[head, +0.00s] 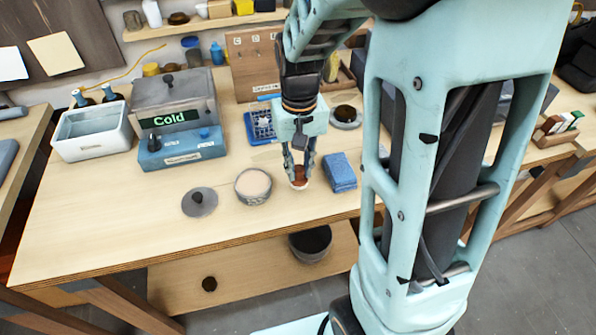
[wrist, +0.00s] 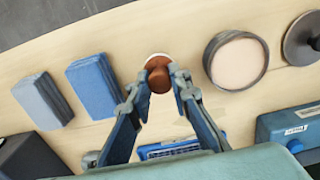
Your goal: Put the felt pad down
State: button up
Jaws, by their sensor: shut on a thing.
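My gripper (head: 299,168) points down over the front middle of the workbench (head: 110,220). Its two fingers are closed around a small reddish-brown knob with a pale rim or base below it, which looks like the felt pad (head: 299,183). In the wrist view, the felt pad (wrist: 158,76) sits upright between the fingertips of my gripper (wrist: 158,84). The fingers cover part of it. Its base is at or very near the bench top; I cannot tell whether it touches.
A round tin with pale filling (head: 253,187) and a dark knobbed lid (head: 199,201) lie left of the gripper. A blue block (head: 339,172) is close on the right. A box reading "Cold" (head: 176,117) and a white bin (head: 92,131) stand behind left. The bench's front strip is clear.

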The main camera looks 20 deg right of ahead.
aim_at(300, 169)
jog(key=shift+s+f+b, duration=0.1)
jog(key=shift+f+b, duration=0.25)
jog(key=shift+f, duration=0.55)
jog(key=shift+f, duration=0.1)
jog(key=o, duration=0.9)
jog(key=shift+o, duration=0.2)
notch_tip(300, 169, up, 12)
jog(key=p, duration=0.1)
